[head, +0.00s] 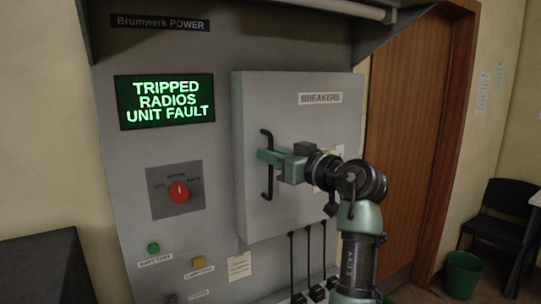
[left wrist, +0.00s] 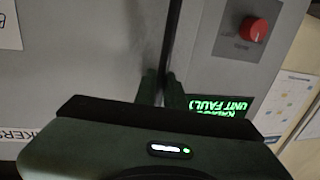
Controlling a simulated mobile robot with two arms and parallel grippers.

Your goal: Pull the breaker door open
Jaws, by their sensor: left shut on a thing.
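The grey breaker door (head: 300,110), labelled BREAKERS, stands on the console front, with no clear gap at its edges in the head view. Its black vertical bar handle (head: 269,188) is near the door's left edge. My left gripper (head: 266,157) is shut on the handle at about mid-height, its green fingers on either side of the bar. In the left wrist view the dark handle bar (left wrist: 171,40) runs down between the fingertips (left wrist: 163,86). The gripper hides part of the bar. My right gripper is not in view.
Left of the door are a lit screen (head: 166,101) reading TRIPPED RADIOS UNIT FAULT and a red rotary knob (head: 178,192). Black levers (head: 308,262) stand below the door. A wooden door (head: 415,140), a green bin (head: 464,272) and a dark chair (head: 497,225) are at right.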

